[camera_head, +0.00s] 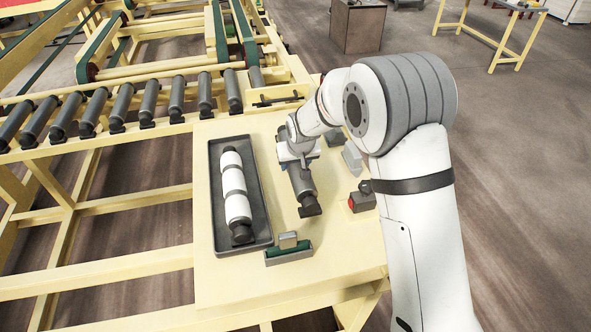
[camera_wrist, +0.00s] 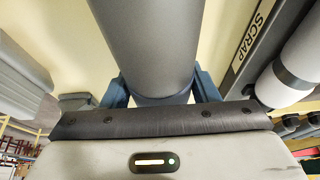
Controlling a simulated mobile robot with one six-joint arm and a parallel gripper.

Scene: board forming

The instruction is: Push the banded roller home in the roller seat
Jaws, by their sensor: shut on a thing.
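My gripper (camera_head: 297,160) is shut on a dark grey roller (camera_head: 303,187), above or on the cream table right of the tray. The roller has a black end piece and shows no band; its far part is hidden by my gripper. In the wrist view the grey roller (camera_wrist: 155,45) is between the blue fingers (camera_wrist: 162,90). A white roller with dark bands (camera_head: 235,185) lies in a dark tray (camera_head: 262,205); the tray's wall reads SCRAP in the wrist view (camera_wrist: 255,45). Black brackets (camera_head: 275,101) at the conveyor's near right end may be the roller seat.
Conveyor rollers (camera_head: 140,105) run along the back left. A green and grey block (camera_head: 289,251) stands near the table's front. A box with a red button (camera_head: 360,202) and grey blocks (camera_head: 352,157) stand at the right. Bare table lies between tray and roller.

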